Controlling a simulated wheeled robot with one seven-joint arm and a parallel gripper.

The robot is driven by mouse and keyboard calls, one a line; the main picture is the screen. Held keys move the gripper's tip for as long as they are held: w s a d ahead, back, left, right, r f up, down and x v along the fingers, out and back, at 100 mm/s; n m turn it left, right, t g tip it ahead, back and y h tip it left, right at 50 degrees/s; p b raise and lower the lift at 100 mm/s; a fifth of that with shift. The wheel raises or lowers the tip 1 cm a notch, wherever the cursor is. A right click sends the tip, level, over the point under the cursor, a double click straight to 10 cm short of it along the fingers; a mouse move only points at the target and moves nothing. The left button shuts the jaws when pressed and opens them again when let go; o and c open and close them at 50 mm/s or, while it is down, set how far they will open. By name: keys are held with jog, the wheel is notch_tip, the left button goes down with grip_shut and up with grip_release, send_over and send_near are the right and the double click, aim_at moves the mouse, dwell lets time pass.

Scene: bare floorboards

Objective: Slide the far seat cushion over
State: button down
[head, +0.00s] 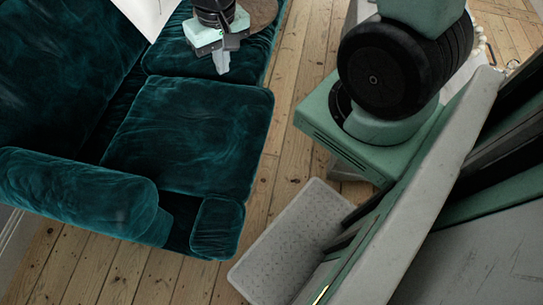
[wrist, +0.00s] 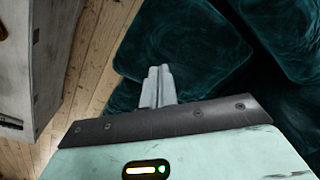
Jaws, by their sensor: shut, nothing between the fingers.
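The dark teal velvet sofa has a near seat cushion (head: 190,135) and a far seat cushion (head: 180,60) behind it in the head view. The far cushion is partly hidden by my gripper and cut by the top edge. My gripper (head: 222,66) is shut and empty, pointing down over the far cushion close to the near cushion's back edge. I cannot tell whether it touches. In the wrist view, the shut fingers (wrist: 158,84) overlap a teal seat cushion (wrist: 185,40); which cushion this is is unclear.
The sofa armrest (head: 80,190) is at the lower left. Bare floorboards (head: 283,85) run along the sofa's front. A round brown surface (head: 259,12) shows at the top beside the far cushion. A pale, box-like object (wrist: 40,60) stands left in the wrist view.

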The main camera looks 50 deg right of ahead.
jog(key=s+d+f+m+y+b, duration=0.1)
jog(key=d+f+m+b, duration=0.25)
jog(key=d+f, duration=0.35)
jog(key=s+d+f+m+t+b, duration=0.15)
jog(key=d+f+m, duration=0.3)
jog(key=f, duration=0.55)
jog(key=s+d+f+m+y+b, duration=0.1)
jog(key=d+f+m+b, duration=0.2)
jog(key=d+f+m, duration=0.4)
jog(key=s+f+m+t+y+b, duration=0.2)
jog(key=s+f+m+b, duration=0.4)
jog(key=f, duration=0.7)
jog(key=s+a+f+m+t+b, duration=0.2)
jog(key=s+a+f+m+t, duration=0.15)
jog(key=s+f+m, duration=0.25)
jog(key=w+a+f+b, duration=0.2)
jog(key=w+a+f, duration=0.3)
jog(key=w, duration=0.5)
jog(key=shift+f+m, duration=0.3)
jog(key=shift+f, duration=0.6)
